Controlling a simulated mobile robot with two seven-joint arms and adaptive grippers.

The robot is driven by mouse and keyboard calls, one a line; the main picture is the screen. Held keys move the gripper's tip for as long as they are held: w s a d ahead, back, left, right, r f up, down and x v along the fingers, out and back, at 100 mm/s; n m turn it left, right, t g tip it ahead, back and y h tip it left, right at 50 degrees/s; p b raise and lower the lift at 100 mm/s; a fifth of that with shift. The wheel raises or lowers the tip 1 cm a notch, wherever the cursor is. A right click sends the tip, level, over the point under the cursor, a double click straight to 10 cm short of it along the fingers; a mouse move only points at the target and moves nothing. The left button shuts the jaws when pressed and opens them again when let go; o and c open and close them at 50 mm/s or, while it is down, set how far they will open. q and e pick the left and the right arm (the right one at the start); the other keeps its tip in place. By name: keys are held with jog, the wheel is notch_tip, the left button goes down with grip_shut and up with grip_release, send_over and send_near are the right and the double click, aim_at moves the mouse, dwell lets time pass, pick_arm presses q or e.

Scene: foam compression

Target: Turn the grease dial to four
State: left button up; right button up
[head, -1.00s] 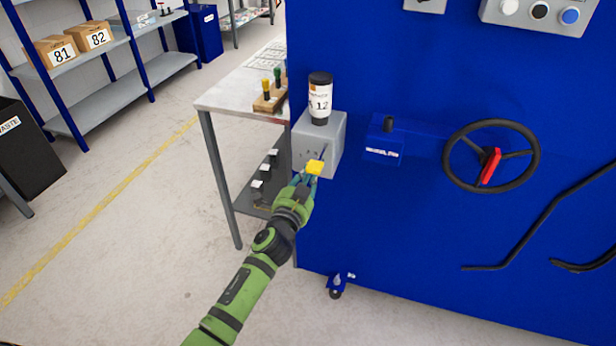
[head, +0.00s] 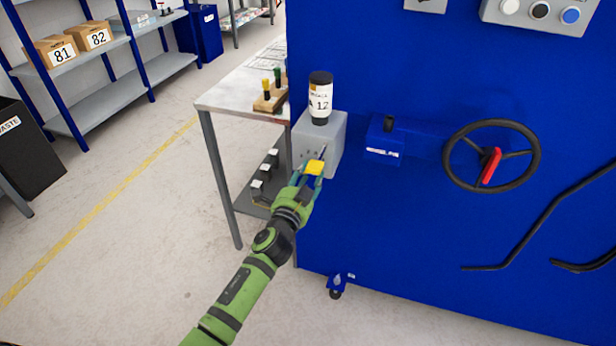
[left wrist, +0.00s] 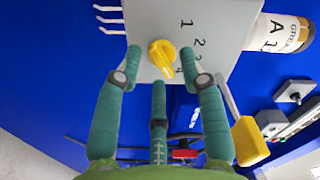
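The yellow grease dial (left wrist: 162,57) sits on the grey box face in the left wrist view, with printed numbers 1 to 4 beside it. Its pale pointer is turned down and slightly right, close to the 4. My left gripper (left wrist: 160,62) has its fingers spread around the dial, with visible gaps on both sides; it looks open and holds nothing. In the head view my left gripper (head: 306,180) is in front of the grey grease box (head: 330,140), and the dial cannot be made out. My right gripper is not in view.
A lever with a yellow handle (left wrist: 250,140) sticks out beside my fingers; the handle also shows in the head view (head: 315,167). A labelled grease cartridge (head: 320,98) stands on the box. A table (head: 235,98) is left, and a black handwheel (head: 491,156) is right.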

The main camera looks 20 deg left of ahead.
pick_arm(q)
jog(key=shift+s, duration=0.1)
jog(key=s, duration=1.2)
jog(key=shift+a, duration=0.2)
jog(key=shift+w, duration=0.1)
